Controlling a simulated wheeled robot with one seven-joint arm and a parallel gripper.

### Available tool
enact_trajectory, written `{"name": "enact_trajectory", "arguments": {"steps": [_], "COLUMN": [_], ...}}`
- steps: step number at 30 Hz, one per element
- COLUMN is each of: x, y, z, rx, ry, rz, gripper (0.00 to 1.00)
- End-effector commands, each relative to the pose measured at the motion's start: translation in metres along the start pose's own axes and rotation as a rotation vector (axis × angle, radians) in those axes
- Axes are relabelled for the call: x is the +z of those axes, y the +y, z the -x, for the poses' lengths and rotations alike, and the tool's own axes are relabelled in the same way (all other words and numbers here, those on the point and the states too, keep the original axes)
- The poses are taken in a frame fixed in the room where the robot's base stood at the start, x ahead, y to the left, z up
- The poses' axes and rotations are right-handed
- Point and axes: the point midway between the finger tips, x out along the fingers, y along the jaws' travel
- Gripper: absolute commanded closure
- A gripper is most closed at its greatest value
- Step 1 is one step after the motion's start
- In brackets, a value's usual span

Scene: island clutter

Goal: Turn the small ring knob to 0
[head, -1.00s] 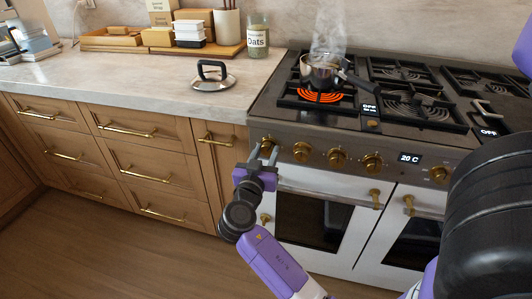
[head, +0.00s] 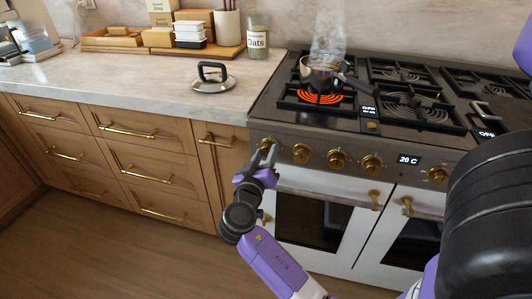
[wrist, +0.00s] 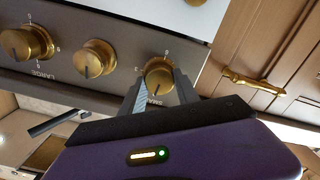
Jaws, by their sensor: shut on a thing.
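The small ring knob (wrist: 159,72) is brass, the end knob of the row on the stove front, with a "SMALL" label beside it in the wrist view. In the head view, it sits at the left end of the panel, partly hidden behind my gripper (head: 264,155). My gripper is shut on this knob, with one grey finger on each side of it in the wrist view (wrist: 157,84). Small marks surround the knob, but its exact setting is too small to read. The ring under the pot (head: 322,98) glows orange.
More brass knobs (head: 336,158) line the panel to the right. Oven door handles (head: 375,199) are below. A lid (head: 213,84) lies on the counter at left.

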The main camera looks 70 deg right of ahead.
Motion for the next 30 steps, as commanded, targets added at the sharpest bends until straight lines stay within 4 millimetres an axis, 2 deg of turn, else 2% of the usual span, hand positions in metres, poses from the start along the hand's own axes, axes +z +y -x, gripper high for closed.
{"name": "enact_trajectory", "arguments": {"steps": [7,21,22,24,25,30], "x": [-0.0002,0.0003,0.0003,0.0003,0.0002,0.0002], "y": [-0.0003,-0.0007,-0.0007,-0.0007,-0.0007,-0.0005], "z": [0.0005,0.0006,0.0006,0.0006,0.0006,0.0004], "rx": [-0.001,-0.001,-0.001,-0.001,-0.001,-0.001], "ry": [0.000,0.000,0.000,0.000,0.000,0.000], "rz": [0.084,0.103,0.103,0.102,0.102,0.101], "gripper": [1.00,1.00,0.61,0.47,0.41,0.41]}}
